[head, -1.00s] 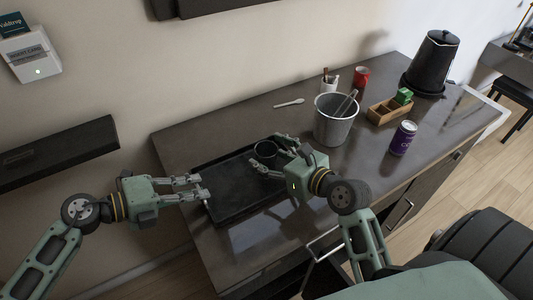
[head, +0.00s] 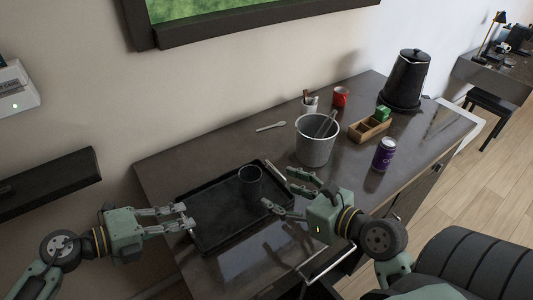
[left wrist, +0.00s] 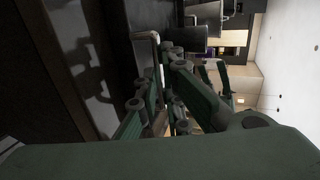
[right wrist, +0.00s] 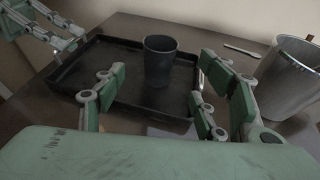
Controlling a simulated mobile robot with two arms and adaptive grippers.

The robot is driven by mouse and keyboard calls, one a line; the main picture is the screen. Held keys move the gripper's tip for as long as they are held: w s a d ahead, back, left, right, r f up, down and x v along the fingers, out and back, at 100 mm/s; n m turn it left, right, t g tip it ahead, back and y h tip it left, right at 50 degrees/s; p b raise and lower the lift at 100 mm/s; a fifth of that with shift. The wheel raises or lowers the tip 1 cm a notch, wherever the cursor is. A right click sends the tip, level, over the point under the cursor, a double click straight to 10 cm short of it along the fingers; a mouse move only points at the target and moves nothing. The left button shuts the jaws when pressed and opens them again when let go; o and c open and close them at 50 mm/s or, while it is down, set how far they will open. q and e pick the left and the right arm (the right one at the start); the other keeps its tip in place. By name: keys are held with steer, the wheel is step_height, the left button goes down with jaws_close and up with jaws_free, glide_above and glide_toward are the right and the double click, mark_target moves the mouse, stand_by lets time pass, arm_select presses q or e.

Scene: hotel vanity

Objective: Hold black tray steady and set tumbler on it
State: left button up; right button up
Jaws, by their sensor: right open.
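The black tray (head: 222,240) lies on the dark counter. The dark tumbler (head: 250,184) stands upright on it, toward the back right; the right wrist view shows the tumbler (right wrist: 159,62) upright with the tray rim (right wrist: 130,114) in front.
A metal bucket (head: 314,147) with tongs stands right of the tray. Beyond are a cup of utensils (head: 309,104), a red can (head: 340,96), a wooden box (head: 368,130), a purple can (head: 384,154) and a black ice bucket (head: 407,80). A spoon (head: 270,126) lies behind the tray.

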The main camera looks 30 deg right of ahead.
arm_select(q)
steer(key=o, duration=0.5)
steer(key=shift+o, duration=0.2)
